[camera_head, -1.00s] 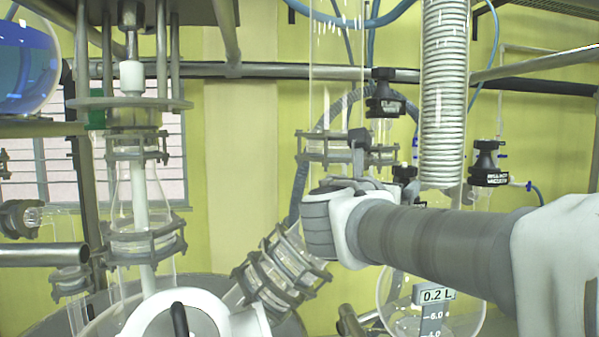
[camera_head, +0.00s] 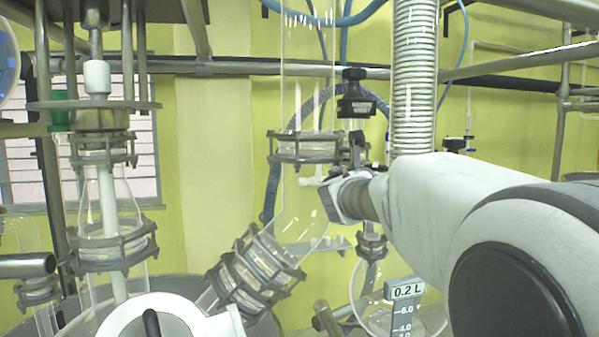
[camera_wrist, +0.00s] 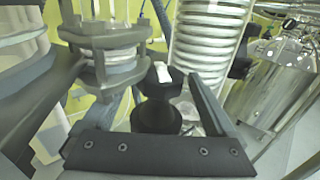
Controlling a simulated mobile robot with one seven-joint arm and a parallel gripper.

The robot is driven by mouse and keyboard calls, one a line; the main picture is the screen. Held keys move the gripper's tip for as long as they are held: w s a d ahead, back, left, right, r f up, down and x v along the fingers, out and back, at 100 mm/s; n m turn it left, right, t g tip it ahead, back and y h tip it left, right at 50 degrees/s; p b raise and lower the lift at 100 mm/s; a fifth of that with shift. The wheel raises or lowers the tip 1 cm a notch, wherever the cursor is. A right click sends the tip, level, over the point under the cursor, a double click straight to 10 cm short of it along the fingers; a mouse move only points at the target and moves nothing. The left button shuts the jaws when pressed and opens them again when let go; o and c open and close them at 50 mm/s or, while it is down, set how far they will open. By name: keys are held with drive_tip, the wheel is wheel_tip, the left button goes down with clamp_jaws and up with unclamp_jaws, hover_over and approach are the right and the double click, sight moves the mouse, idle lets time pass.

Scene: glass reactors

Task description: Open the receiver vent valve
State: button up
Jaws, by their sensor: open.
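A black valve knob (camera_wrist: 156,112) with a pale label stands between the fingers of my gripper (camera_wrist: 164,98) in the wrist view. My gripper is open around it; I cannot tell whether a finger touches it. In the head view, my gripper (camera_head: 345,163) is beside the glass column's lower clamp, with its fingertips partly hidden. A black valve (camera_head: 357,96) shows above it. I cannot read its label, so I cannot tell which valve is the receiver vent.
A metal flange clamp (camera_wrist: 108,52) is close to my gripper's left finger. A coiled condenser (camera_head: 415,85) stands close behind my arm. The round receiver flask (camera_head: 372,300) hangs below. A clamped slanted glass joint (camera_head: 254,268) is at lower left.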

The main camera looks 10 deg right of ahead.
drive_tip(key=c, duration=1.4)
drive_tip(key=shift+f+b, duration=0.1)
drive_tip(key=shift+b, duration=0.45)
drive_tip(key=n+t+y+b, duration=0.1)
drive_tip(key=y+b, duration=0.1)
drive_tip(key=shift+f+n+b, duration=0.1)
drive_tip(key=shift+n+b, duration=0.2)
drive_tip(key=shift+n+t+y+b, duration=0.6)
drive_tip(key=shift+y+b, duration=0.2)
drive_tip(key=shift+b, duration=0.2)
drive_tip(key=shift+a+n+t+y+b, duration=0.1)
drive_tip(key=shift+n+t+y+b, duration=0.4)
drive_tip(key=shift+n+y+b, duration=0.55)
drive_tip(key=shift+d+y+b, duration=0.2)
drive_tip(key=shift+y+b, duration=0.15)
drive_tip(key=shift+b, duration=0.1)
